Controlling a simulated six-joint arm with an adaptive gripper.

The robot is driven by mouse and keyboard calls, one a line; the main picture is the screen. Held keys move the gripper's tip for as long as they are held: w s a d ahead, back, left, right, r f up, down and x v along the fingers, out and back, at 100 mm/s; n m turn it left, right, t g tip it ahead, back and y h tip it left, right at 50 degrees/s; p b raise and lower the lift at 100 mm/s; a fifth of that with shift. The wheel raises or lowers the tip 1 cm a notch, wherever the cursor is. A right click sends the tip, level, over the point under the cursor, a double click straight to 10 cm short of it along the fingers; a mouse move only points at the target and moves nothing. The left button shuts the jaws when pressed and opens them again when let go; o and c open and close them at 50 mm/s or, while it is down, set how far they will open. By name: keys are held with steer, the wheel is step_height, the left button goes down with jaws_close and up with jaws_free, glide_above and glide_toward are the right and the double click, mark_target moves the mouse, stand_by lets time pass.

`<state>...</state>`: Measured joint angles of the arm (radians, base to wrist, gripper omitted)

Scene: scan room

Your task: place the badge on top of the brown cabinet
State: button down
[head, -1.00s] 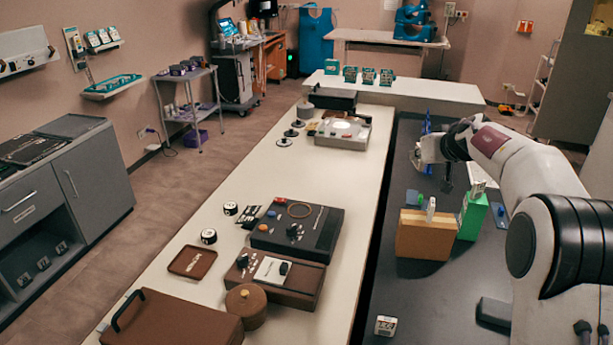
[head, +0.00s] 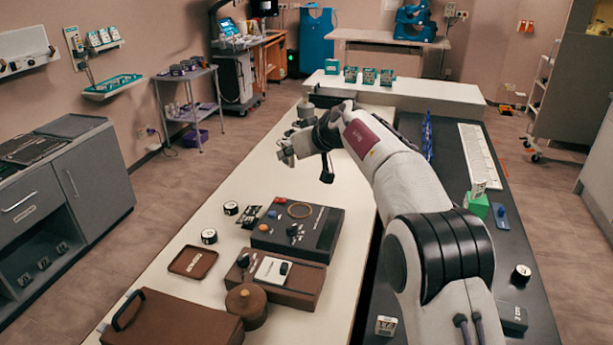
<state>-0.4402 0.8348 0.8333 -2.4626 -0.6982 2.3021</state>
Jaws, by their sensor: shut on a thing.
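My gripper (head: 287,151) is over the long white table, toward its far part. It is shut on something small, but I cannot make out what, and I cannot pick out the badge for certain. A dark part hangs beside the gripper. An orange-brown cabinet (head: 274,58) stands at the back left, beside a grey cart. A tall olive-brown cabinet (head: 572,75) stands at the far right. I cannot tell which one is the brown cabinet. The tan box on the dark table is hidden behind my arm.
The white table (head: 215,225) holds a black device (head: 322,231), a brown device (head: 300,290), a round brown pot (head: 246,300), a brown case (head: 170,322) and a brown tray (head: 192,262). The dark table (head: 535,285) holds a green box (head: 477,204) and a white keyboard (head: 480,155).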

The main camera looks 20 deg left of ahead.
steer(key=s+a+n+g+y, duration=0.2)
steer(key=s+a+n+g, duration=0.45)
steer(key=s+a, duration=2.1)
step_height(320, 180, down, 18)
steer(key=shift+w+a+f+n, duration=0.25)
steer(key=shift+a+n, duration=0.1)
steer(key=shift+n, duration=0.1)
steer(key=shift+f, duration=0.1)
steer(key=shift+f, duration=3.05)
steer(key=shift+f, duration=0.1)
steer(key=shift+f, duration=1.75)
steer(key=shift+f, duration=0.15)
